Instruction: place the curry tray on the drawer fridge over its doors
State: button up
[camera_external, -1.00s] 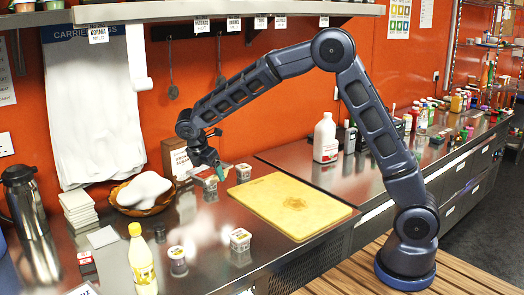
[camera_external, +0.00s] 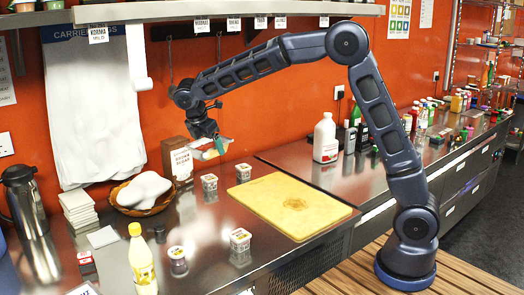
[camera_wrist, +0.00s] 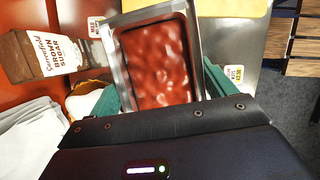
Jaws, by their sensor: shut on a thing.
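The curry tray (camera_wrist: 160,55) is a metal tray of red-brown curry, seen close up in the wrist view. My gripper (camera_wrist: 160,97) is shut on it, with a green finger at each side of the tray. In the external view the curry tray (camera_external: 206,151) hangs from my gripper (camera_external: 219,144), a little above the steel counter and in front of the orange wall. A steel unit with drawer or door fronts (camera_external: 465,180) runs along the wall at the right; I cannot tell for sure whether it is the drawer fridge.
A yellow board (camera_external: 290,205) lies on the near counter. Small tubs (camera_external: 209,184), a brown sugar box (camera_external: 178,160), a bowl (camera_external: 140,200) and a yellow bottle (camera_external: 142,262) stand around it. A white jug (camera_external: 325,140) and several bottles stand on the right-hand top.

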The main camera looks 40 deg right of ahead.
jog(key=w+d+m+g, duration=0.1)
jog(key=w+d+m, duration=0.25)
jog(key=d, duration=0.95)
jog(key=w+d+m+g, duration=0.15)
jog(key=w+d, duration=0.25)
jog(key=d, duration=0.9)
jog(key=w+d+m+g, duration=0.1)
jog(key=w+d+m, duration=0.2)
jog(key=d, duration=1)
jog(key=s+d+m+g+y, duration=0.1)
jog(key=s+d+m, duration=0.25)
jog(key=d, duration=0.85)
jog(key=s+d+m+y, duration=0.15)
jog(key=s+d, duration=0.25)
jog(key=d, duration=0.8)
jog(key=s+d+m+g, duration=0.1)
jog(key=s+d+m, duration=0.2)
jog(key=d, duration=1)
jog(key=s+d+m+y, duration=0.2)
jog(key=s+d+m, duration=0.2)
jog(key=s+d, duration=1.3)
jog(key=f, duration=1.7)
jog(key=w+d+f, duration=0.1)
jog(key=f, duration=0.7)
jog(key=shift+f, duration=0.3)
jog(key=shift+f, duration=0.1)
